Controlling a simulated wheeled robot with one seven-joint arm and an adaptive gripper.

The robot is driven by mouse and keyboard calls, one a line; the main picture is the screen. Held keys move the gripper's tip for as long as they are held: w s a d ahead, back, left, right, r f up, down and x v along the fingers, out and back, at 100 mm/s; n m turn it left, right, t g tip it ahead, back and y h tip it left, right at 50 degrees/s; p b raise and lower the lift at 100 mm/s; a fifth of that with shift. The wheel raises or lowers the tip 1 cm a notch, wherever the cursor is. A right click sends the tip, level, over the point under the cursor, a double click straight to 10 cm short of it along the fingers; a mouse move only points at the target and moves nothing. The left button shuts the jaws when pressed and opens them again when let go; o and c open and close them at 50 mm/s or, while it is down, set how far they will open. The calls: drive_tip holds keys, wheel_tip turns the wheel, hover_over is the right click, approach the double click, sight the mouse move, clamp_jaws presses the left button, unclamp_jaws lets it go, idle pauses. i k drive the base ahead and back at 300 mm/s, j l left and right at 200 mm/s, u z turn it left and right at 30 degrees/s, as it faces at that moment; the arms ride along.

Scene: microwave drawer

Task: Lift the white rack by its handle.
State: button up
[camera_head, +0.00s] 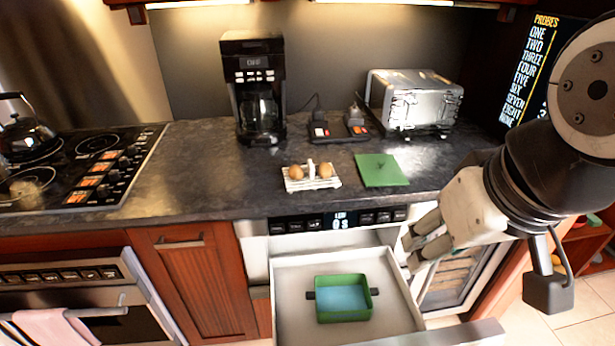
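The white rack (298,184) stands on the dark counter near its front edge. Its upright handle (311,168) rises in the middle, between two brown eggs (297,172) and (325,170) that sit in the rack. My gripper (412,255) is to the right of the rack and nearer to me, beside the right wall of the open drawer, apart from the rack. Its grey fingers point left and down. A gap seems to show between them, but I cannot tell how wide they are open. I see nothing held in them.
The microwave drawer (293,262) is open below the counter, with a green-rimmed dish (345,314) inside. A green mat (381,170) lies right of the rack. A coffee maker (252,90), small plugged devices (338,131) and a toaster oven (412,102) stand behind. The counter left of the rack is clear.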

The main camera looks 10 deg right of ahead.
sight(310, 171)
drive_tip(key=z, duration=0.3)
drive_tip(key=j+z, duration=0.35)
drive_tip(key=j, duration=0.15)
drive_tip(key=j+z, duration=0.35)
drive_tip(key=j, duration=0.15)
drive_tip(key=i+j+z, duration=0.1)
drive_tip(key=j, duration=0.95)
drive_tip(key=j+z, duration=0.1)
drive_tip(key=j, duration=0.9)
drive_tip(key=i+j, duration=0.1)
